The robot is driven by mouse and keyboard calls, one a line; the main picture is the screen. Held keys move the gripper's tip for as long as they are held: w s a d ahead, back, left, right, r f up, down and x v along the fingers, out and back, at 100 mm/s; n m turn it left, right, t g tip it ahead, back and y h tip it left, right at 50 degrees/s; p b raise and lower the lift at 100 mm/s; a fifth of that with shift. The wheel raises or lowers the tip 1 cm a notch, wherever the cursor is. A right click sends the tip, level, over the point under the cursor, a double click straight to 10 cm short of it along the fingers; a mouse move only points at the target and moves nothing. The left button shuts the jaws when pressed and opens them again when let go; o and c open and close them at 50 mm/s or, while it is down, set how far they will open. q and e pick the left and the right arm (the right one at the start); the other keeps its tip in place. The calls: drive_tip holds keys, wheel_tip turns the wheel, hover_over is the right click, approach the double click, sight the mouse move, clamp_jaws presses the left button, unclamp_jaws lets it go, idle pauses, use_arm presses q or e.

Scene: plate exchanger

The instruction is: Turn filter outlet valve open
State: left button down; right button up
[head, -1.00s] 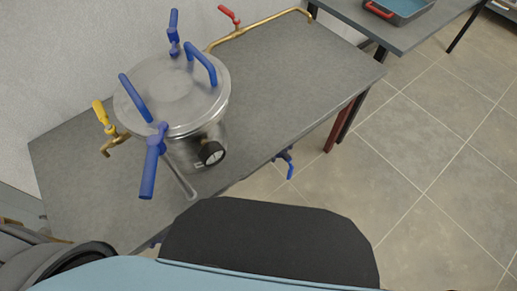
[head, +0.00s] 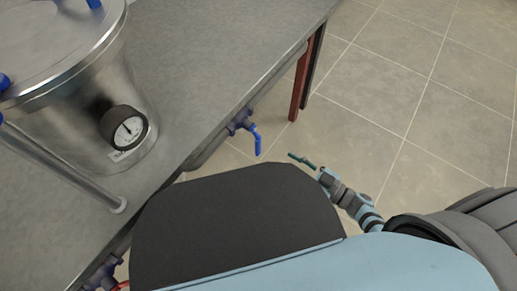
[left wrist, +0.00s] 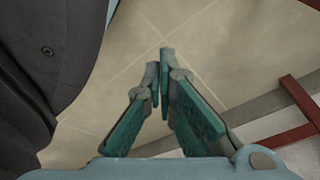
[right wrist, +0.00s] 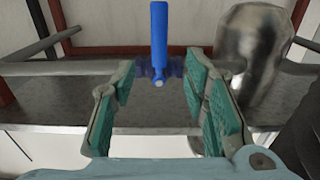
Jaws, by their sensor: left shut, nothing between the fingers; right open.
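A valve with a blue lever (head: 257,141) sits at the table's front edge in the head view, its lever pointing down. A blue lever (right wrist: 159,28) stands upright in the right wrist view, on a blue valve body on a horizontal pipe, ahead of and between the spread fingers. I cannot tell for certain which valve is the filter outlet. My right gripper (head: 302,161) is open and empty, right of the edge valve and apart from it; it also shows in the right wrist view (right wrist: 160,66). My left gripper (left wrist: 162,62) is shut and empty over floor.
A steel filter vessel (head: 60,80) with a pressure gauge (head: 124,128) stands on the grey table (head: 235,45). Another blue valve (head: 103,273) shows at lower left, partly hidden. A red table leg (head: 302,80) stands behind. The tiled floor to the right is clear.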

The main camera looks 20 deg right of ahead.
sight(260, 146)
drive_tip(key=b+x, duration=0.2)
drive_tip(key=x, duration=0.9)
drive_tip(key=shift+w+a, duration=0.2)
drive_tip(key=shift+w, duration=0.1)
drive_tip(key=shift+w+a, duration=0.1)
drive_tip(key=shift+w, duration=0.05)
use_arm(q)
drive_tip(key=w, duration=0.1)
drive_tip(key=w+d, duration=0.1)
drive_tip(key=w+t, duration=0.1)
drive_tip(key=shift+w+d+f, duration=0.15)
drive_tip(key=shift+w+d, duration=0.1)
drive_tip(key=shift+w, duration=0.05)
use_arm(e)
clamp_jaws()
